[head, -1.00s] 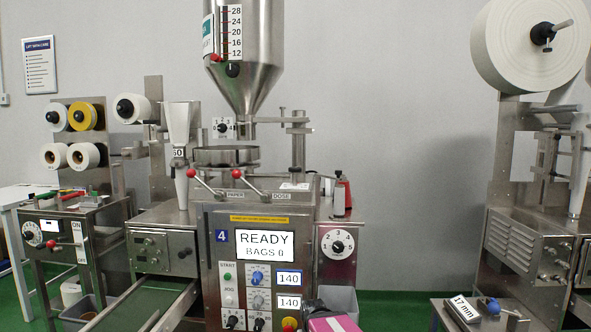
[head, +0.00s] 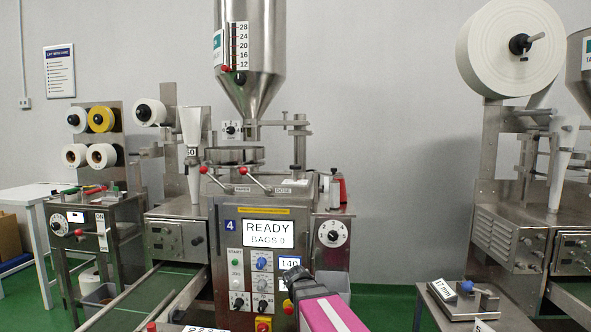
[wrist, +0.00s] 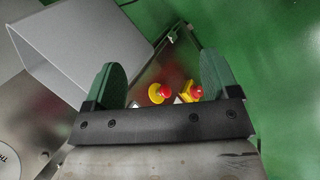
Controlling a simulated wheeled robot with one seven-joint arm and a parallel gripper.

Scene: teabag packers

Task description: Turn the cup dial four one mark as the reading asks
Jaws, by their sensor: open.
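Machine four (head: 230,226) stands in the middle of the head view, its screen (head: 267,234) showing READY and a BAGS line. A white numbered dial with a black knob (head: 333,233) is on its right side panel. My gripper (head: 294,276) is in front of the lower front panel, below and left of the right-side dial. In the wrist view my gripper (wrist: 163,75) is open, with nothing between its green fingers.
Red and yellow buttons (wrist: 190,91) show beyond the fingers, beside a grey bin (wrist: 85,50). A low table with a 17 mm block (head: 441,290) stands at right. Another machine (head: 515,225) stands behind it. Green floor (head: 385,300) is clear between.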

